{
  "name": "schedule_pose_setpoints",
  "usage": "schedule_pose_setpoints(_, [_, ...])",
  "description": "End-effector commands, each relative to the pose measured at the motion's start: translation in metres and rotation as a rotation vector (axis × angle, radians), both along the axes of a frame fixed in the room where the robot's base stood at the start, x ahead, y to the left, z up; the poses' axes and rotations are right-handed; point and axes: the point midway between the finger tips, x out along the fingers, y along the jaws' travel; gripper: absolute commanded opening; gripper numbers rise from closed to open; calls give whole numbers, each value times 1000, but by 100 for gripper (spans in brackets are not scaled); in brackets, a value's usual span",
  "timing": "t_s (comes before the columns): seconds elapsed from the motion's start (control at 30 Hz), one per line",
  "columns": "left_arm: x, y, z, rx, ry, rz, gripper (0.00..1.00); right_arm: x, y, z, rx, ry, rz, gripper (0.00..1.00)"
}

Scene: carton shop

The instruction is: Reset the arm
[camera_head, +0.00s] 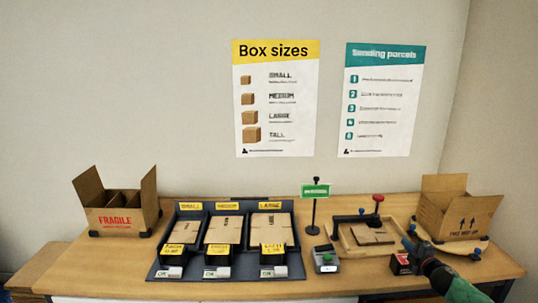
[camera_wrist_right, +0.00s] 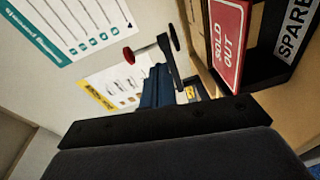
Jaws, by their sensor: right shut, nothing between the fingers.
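My right gripper (camera_head: 411,246) comes in from the lower right over the right end of the wooden bench (camera_head: 120,255). It is shut and empty. A small dark box with a red sign (camera_head: 401,264) stands close to its fingertips; I cannot tell whether they touch. In the right wrist view a red SOLD OUT sign (camera_wrist_right: 229,45) and a dark holder marked SPARE (camera_wrist_right: 292,40) show close to the gripper. My left gripper is in neither view.
An open FRAGILE carton (camera_head: 116,221) stands at the left. A dark rack (camera_head: 195,262) holds flat cartons. A small device with a green button (camera_head: 325,260), a wooden fixture (camera_head: 350,248) with a red knob (camera_head: 378,198), and an open carton (camera_head: 460,214) are at the right.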

Motion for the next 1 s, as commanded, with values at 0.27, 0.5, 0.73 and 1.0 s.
schedule_pose_setpoints(0.27, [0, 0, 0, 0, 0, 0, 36, -12, 0, 40, 154, 53, -333, 0])
schedule_pose_setpoints(0.5, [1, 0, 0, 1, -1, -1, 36, -61, 47, 33, 347, 194, -565, 0])
schedule_pose_setpoints(0.73, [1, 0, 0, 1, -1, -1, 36, -156, 126, -14, 529, 461, -729, 0])
schedule_pose_setpoints(1.0, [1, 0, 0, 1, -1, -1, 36, -286, 214, -61, 688, 781, -809, 0])
